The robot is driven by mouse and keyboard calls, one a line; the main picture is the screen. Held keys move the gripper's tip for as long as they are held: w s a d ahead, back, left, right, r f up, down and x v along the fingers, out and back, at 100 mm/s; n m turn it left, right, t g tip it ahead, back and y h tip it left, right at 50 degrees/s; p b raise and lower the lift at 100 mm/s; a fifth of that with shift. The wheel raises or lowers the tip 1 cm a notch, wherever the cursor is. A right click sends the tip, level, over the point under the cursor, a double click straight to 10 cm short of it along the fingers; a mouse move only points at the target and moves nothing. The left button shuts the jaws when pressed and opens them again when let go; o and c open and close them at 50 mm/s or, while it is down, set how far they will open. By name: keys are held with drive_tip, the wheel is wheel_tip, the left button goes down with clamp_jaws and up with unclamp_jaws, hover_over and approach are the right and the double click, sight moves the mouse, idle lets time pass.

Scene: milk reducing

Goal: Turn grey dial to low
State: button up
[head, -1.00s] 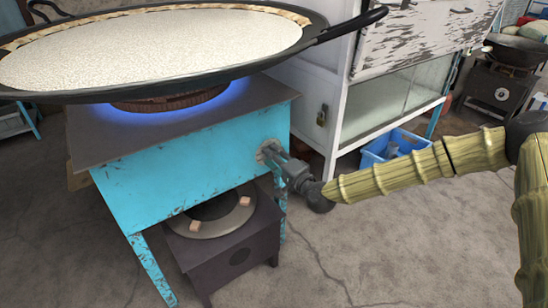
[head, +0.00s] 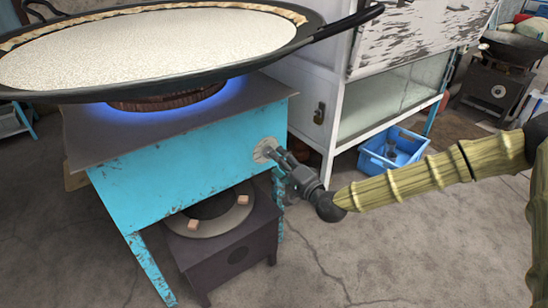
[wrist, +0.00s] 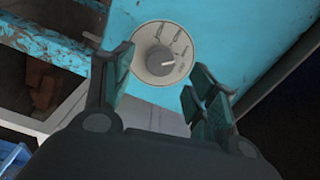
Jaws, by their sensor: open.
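The grey dial (wrist: 159,60) sits on a round pale plate with printed labels, on the turquoise side of the stove. Its light pointer mark points right in the wrist view; the labels are too small to read surely. In the head view the dial plate (head: 262,149) shows just beyond my fingers. My gripper (head: 277,154) is open and empty in front of the dial. In the wrist view one finger stands on each side of the knob, apparently short of it. The stove (head: 185,160) has a blue flame (head: 235,89) under a wide pan.
The wide dark pan (head: 318,33) of white milk covers the stove top. A dark burner box (head: 232,255) stands below. A white cabinet (head: 318,100) stands behind, with a blue crate (head: 374,163) at its foot. The floor at the front right is clear.

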drive_tip(key=v, duration=0.7)
idle(0.3)
drive_tip(key=s+a+f+n+g+h, duration=0.15)
drive_tip(key=s+f+g, duration=0.25)
drive_tip(key=s+f, duration=0.6)
drive_tip(key=s+a+f+n+g+h, duration=0.1)
drive_tip(key=s+a+f+n+g, duration=0.15)
drive_tip(key=s+f, duration=0.7)
drive_tip(key=s+d+f+n+g+h, duration=0.2)
drive_tip(key=s+d+f+g+h, duration=0.3)
drive_tip(key=s+d+f, duration=0.6)
drive_tip(key=s+d+f+n+g+h, duration=0.2)
drive_tip(key=s+d+f+g+h, duration=0.1)
drive_tip(key=s+d, duration=0.75)
wheel_tip(320, 180, up, 31)
drive_tip(key=s+a+p, duration=0.1)
drive_tip(key=p, duration=2.9)
drive_tip(key=shift+a+p, duration=0.15)
drive_tip(key=shift+p, duration=0.25)
drive_tip(key=shift+s, duration=0.1)
